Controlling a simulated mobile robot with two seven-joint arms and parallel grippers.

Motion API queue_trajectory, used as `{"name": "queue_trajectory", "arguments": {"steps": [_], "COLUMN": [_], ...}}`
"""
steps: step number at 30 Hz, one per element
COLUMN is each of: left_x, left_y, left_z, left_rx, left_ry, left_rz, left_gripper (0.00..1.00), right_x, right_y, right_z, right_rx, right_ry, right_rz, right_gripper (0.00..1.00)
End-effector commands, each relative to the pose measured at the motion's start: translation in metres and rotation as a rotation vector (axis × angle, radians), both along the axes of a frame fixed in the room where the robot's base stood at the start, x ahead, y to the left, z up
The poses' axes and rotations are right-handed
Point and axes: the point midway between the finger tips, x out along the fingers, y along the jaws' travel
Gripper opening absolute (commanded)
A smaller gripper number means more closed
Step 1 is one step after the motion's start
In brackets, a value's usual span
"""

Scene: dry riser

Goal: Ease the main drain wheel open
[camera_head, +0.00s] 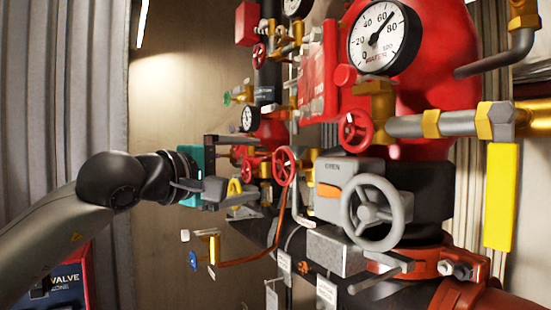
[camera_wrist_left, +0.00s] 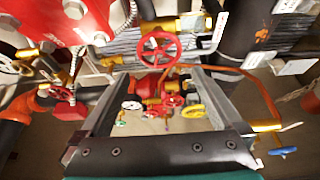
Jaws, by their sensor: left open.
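Several handwheels are in view, and no readable label shows which is the main drain wheel. The nearest to my left gripper (camera_head: 246,172) is a red spoked handwheel (camera_head: 284,166), just right of its fingertips in the head view. In the left wrist view this red wheel (camera_wrist_left: 160,48) appears ahead, between and beyond the two finger ends (camera_wrist_left: 163,72). The left gripper is open, with nothing between its fingers. The wheel looks apart from the fingers. The right gripper is not in view.
A large grey handwheel (camera_head: 375,212) and a red wheel (camera_head: 355,131) stand to the right, below a pressure gauge (camera_head: 383,37). A copper-coloured pipe (camera_head: 250,261) runs below the gripper. Bare wall (camera_head: 178,110) is at left.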

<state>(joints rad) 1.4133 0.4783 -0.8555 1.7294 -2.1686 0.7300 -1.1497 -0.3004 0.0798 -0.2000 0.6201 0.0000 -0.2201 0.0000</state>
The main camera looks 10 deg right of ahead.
Motion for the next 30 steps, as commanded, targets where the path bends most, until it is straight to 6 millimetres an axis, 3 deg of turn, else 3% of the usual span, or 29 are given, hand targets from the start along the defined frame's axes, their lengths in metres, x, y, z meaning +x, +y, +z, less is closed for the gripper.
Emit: {"name": "queue_trajectory", "arguments": {"steps": [6, 14, 29, 30], "left_x": [0.026, 0.047, 0.054, 0.054], "left_y": [-0.030, -0.053, -0.060, -0.060], "left_z": [0.002, 0.002, -0.001, -0.001], "left_rx": [-0.001, -0.001, -0.001, -0.001], "left_ry": [0.004, 0.001, 0.001, 0.001], "left_rz": [-0.002, -0.003, -0.002, -0.002], "left_gripper": [1.00, 1.00, 1.00, 0.95], "right_x": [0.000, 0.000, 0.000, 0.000], "right_y": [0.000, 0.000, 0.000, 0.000], "right_z": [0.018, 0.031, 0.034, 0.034], "right_rx": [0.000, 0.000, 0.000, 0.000], "right_ry": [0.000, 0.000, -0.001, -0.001], "right_rz": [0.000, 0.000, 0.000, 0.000], "right_gripper": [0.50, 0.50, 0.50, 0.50]}}
